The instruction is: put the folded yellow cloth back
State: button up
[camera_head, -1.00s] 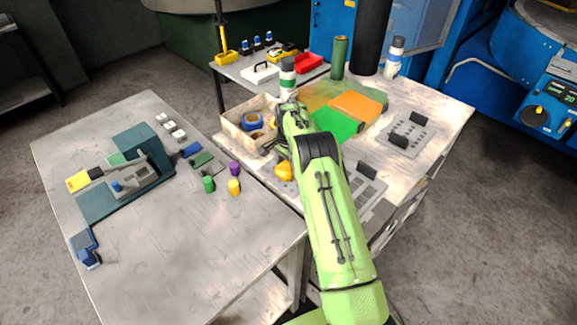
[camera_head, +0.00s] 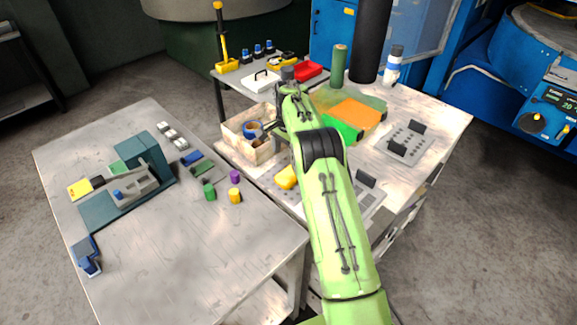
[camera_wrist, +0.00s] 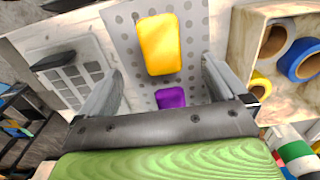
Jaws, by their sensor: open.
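The folded yellow cloth (camera_wrist: 160,45) lies on a grey dotted plate (camera_wrist: 122,30) in the wrist view. It also shows in the head view (camera_head: 287,177), left of my arm on the right-hand table. A folded purple cloth (camera_wrist: 171,97) lies on the same plate, close to the yellow one and partly hidden by my gripper's body. My gripper (camera_wrist: 162,65) is open and empty, with its fingers on either side of the view and clear of the yellow cloth. In the head view my gripper is mostly hidden by my own arm.
A wooden box (camera_head: 252,152) holding tape rolls stands close to the plate. A slotted grey plate (camera_wrist: 70,65) lies on the other side. The left table (camera_head: 200,260) has much bare room in front.

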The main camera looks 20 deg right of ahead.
jog(key=s+a+r+n+t, duration=0.1)
jog(key=s+a+r+n, duration=0.2)
jog(key=s+r, duration=0.6)
jog(key=s+a+r+n+t, duration=0.25)
jog(key=s+a+r, duration=0.2)
jog(key=r, duration=0.85)
jog(key=s+a+f+n+t, duration=0.1)
jog(key=s+n, duration=0.3)
jog(key=s, duration=0.8)
jog(key=s+a+f+n+t, duration=0.1)
jog(key=s+n, duration=0.3)
jog(key=s, duration=0.9)
jog(key=shift+a+f, duration=0.6)
jog(key=shift+a, duration=0.2)
